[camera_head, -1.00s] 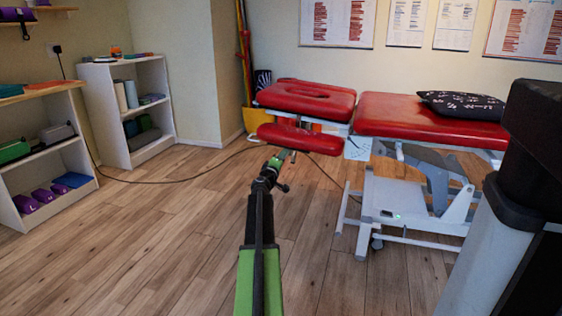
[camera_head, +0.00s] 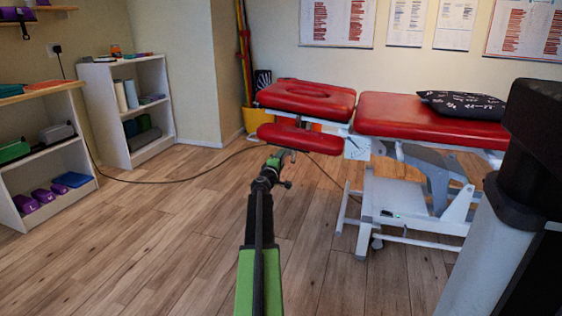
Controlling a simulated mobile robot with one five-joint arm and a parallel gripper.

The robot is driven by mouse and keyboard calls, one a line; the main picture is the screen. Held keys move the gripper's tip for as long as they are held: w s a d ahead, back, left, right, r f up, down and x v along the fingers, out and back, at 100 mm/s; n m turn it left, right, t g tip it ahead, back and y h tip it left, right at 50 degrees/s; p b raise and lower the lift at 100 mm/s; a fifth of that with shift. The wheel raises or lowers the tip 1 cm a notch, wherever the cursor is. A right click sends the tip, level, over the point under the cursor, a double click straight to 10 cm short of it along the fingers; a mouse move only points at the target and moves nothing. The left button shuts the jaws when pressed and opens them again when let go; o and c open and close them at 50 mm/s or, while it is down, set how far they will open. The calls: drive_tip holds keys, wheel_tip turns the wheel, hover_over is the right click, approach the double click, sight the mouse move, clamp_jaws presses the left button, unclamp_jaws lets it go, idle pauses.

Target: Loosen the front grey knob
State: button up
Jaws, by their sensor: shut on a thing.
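A red treatment table (camera_head: 420,122) stands ahead on a white and grey frame, with a separate red head section (camera_head: 305,100) and a smaller red pad (camera_head: 299,138) in front of it. My gripper (camera_head: 282,157) is at the end of my green and black arm, just below the smaller red pad. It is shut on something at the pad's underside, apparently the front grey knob. The knob is too small and too covered by the gripper to make out.
A dark cable (camera_head: 180,181) runs across the wooden floor from the left wall towards the table. White shelves (camera_head: 127,108) with rolls and blocks stand at the left. A patterned pillow (camera_head: 463,104) lies on the table.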

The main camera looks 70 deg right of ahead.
drive_tip(key=o, duration=1.4)
drive_tip(key=shift+c, duration=0.2)
drive_tip(key=s+a, duration=0.1)
drive_tip(key=a, duration=1.6)
drive_tip(key=shift+a, duration=0.2)
